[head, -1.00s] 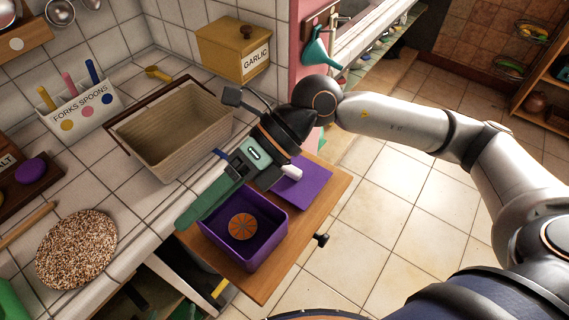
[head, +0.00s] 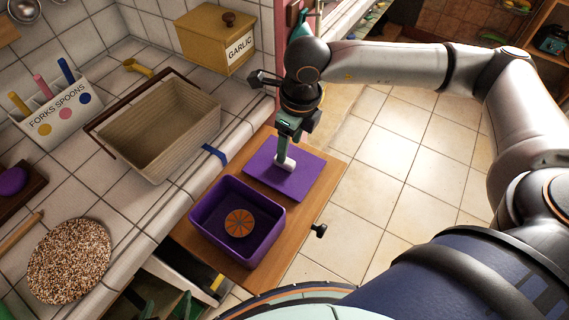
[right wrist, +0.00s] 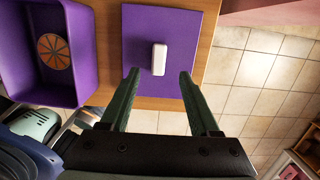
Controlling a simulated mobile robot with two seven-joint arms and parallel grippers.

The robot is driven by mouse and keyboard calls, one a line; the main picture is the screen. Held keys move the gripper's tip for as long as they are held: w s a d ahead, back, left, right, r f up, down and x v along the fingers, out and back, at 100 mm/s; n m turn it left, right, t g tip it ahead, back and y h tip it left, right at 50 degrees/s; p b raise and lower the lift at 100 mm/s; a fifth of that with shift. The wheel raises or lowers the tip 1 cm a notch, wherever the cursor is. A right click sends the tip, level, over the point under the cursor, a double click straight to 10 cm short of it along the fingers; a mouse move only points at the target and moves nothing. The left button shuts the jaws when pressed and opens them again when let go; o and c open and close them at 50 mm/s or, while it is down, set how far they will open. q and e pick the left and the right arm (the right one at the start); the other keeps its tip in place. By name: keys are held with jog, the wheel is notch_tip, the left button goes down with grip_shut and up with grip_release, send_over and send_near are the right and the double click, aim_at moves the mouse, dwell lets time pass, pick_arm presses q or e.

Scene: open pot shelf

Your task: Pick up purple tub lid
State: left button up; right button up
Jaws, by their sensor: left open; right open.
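The purple tub lid (head: 302,180) lies flat on the wooden board beside the open purple tub (head: 205,222). It has a small white handle (head: 286,165), also seen in the right wrist view (right wrist: 159,59). My right gripper (head: 285,152) points down over the lid. In the right wrist view its open fingers (right wrist: 158,73) stand on either side of the handle's line, with clear gaps and nothing held. Finger contact with the lid cannot be told. Dark green fingers at the bottom edge appear to be my left gripper (head: 166,308), mostly cut off, open and away from the lid.
The tub holds an orange round piece (head: 239,223). A beige basket (head: 190,143), a yellow garlic box (head: 215,45) and a speckled round mat (head: 68,262) stand on the tiled counter to the left. A dark knob (head: 319,230) sticks out at the board's front. Tiled floor is free on the right.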

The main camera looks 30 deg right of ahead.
aim_at(285, 164)
jog(key=shift+w+a+f+p, duration=0.1)
jog(key=shift+f+p, duration=0.05)
jog(key=shift+f, duration=0.75)
jog(key=shift+w+a+f+p, duration=0.1)
jog(key=shift+w+f, duration=0.05)
jog(key=shift+f, duration=0.75)
jog(key=shift+w+a+f+p, duration=0.1)
jog(key=shift+f+p, duration=0.05)
jog(key=shift+f, duration=0.75)
grip_shut()
